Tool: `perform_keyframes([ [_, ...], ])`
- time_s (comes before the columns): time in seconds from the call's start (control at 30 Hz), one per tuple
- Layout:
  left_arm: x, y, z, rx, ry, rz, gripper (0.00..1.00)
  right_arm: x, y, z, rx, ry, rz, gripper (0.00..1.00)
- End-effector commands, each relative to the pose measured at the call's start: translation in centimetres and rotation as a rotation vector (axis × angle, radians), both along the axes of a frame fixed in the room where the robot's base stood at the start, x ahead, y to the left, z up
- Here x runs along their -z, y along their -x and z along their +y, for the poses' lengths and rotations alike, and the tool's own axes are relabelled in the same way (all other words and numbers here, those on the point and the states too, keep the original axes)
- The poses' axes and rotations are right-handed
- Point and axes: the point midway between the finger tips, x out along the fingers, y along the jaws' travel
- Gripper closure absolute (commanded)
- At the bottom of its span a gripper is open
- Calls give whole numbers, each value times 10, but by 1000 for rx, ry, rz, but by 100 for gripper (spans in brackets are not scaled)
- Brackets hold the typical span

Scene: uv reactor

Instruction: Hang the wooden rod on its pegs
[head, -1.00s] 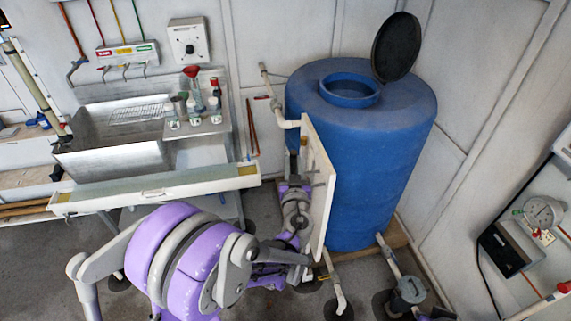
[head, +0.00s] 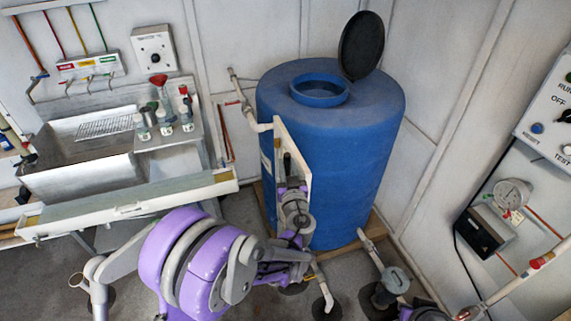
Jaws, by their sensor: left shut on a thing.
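My left gripper (head: 288,174) is in front of the blue drum, at the left face of an upright pale panel (head: 296,160). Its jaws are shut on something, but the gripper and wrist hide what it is. I cannot make out the wooden rod or its pegs for certain. A thin reddish-brown bar (head: 226,135) stands upright against the wall right of the sink, and I cannot tell whether it is the rod.
The large blue drum (head: 350,150) with a raised black lid (head: 361,46) stands behind the panel. A steel sink (head: 80,165) with bottles is at left, behind a long pale ledge (head: 130,207). Floor pipes (head: 371,248) and a gauge (head: 511,193) are at right.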

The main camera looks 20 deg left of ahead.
Motion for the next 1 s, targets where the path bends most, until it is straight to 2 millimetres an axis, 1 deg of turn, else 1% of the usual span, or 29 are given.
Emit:
perform_keyframes([
  [0.37, 2, 0, 0, 0, 0, -1, 100, 0, 0, 0, 0, 0, 0, 100],
  [0.4, 2, 0, 0, 0, 0, -1, 66, 0, 0, 0, 0, 0, 0, 100],
  [0.47, 2, 0, 0, 0, 0, -1, 56, 0, 0, 0, 0, 0, 0, 100],
  [0.5, 2, 0, 0, 0, 0, -1, 48, 0, 0, 0, 0, 0, 0, 100],
  [0.57, 2, 0, 0, 0, 0, -1, 39, 0, 0, 0, 0, 0, 0, 100],
  [0.83, 2, 1, -1, 2, 1, 0, 39, 1, 1, 0, 0, 0, 1, 100],
  [0.93, 3, 9, -5, 4, 0, 1, 39, 2, 2, 0, 0, 0, 3, 100],
  [1.0, 3, 19, -9, 3, 0, 1, 39, 4, 3, 0, 0, 0, 5, 100],
])
